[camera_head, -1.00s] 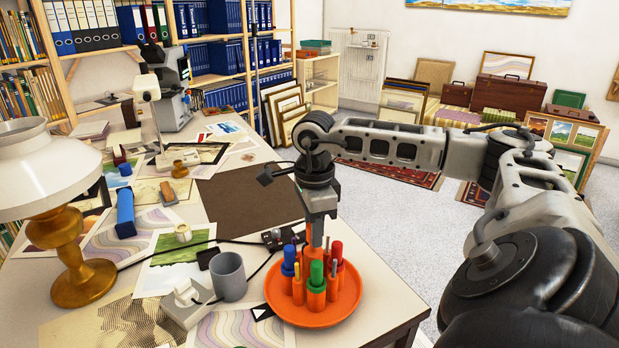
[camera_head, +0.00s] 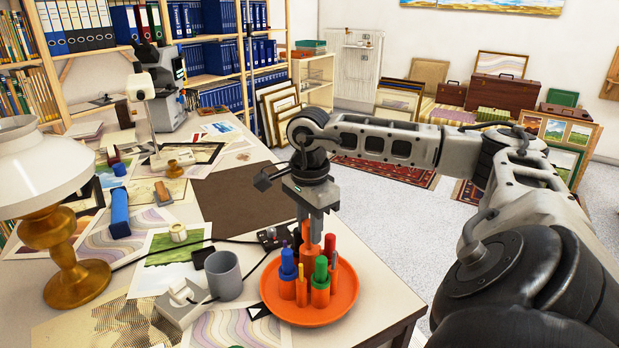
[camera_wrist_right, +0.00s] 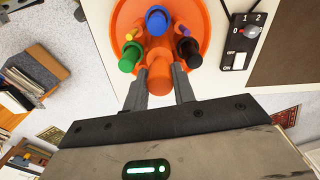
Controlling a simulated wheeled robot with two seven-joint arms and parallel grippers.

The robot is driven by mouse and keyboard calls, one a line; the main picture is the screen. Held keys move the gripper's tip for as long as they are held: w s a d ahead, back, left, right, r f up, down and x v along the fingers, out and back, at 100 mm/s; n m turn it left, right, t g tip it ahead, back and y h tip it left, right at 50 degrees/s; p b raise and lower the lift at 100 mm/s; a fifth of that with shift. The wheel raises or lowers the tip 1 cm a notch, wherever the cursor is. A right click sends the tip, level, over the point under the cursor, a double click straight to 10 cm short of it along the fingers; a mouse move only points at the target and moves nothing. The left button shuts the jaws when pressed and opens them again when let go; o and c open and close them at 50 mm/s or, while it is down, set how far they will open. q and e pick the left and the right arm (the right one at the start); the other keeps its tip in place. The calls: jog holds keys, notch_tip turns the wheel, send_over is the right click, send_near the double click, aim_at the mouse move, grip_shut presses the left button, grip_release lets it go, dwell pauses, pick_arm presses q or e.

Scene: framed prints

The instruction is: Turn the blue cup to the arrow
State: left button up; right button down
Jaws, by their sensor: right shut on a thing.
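An orange turntable tray (camera_head: 341,308) stands at the front right of the table and carries orange, blue, green and red upright pieces. The blue cup (camera_head: 288,267) is on its left side; in the wrist view it is at the top (camera_wrist_right: 158,20). A black-and-white arrow mark (camera_head: 258,311) lies on the table by the tray's front-left rim. My right gripper (camera_head: 313,213) points down over the tray, shut on an orange upright post (camera_wrist_right: 160,78) that shows between its fingers (camera_wrist_right: 158,90). My left gripper is out of view.
A grey mug (camera_head: 223,275) and a white block with a cable (camera_head: 182,304) stand left of the tray. A black switch box (camera_head: 272,238) is behind it. A brown mat (camera_head: 240,200) lies bare beyond. The table's right edge is close.

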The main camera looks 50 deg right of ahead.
jog(key=shift+w+r, duration=0.1)
jog(key=shift+r, duration=0.05)
jog(key=c, duration=1.1)
grip_release()
jog(key=shift+c, duration=0.2)
pick_arm(q)
jog(key=p, duration=0.2)
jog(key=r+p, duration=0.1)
jog(key=p, duration=0.1)
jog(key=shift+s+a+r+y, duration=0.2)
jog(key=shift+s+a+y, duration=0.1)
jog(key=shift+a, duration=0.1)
pick_arm(e)
notch_tip(320, 180, up, 16)
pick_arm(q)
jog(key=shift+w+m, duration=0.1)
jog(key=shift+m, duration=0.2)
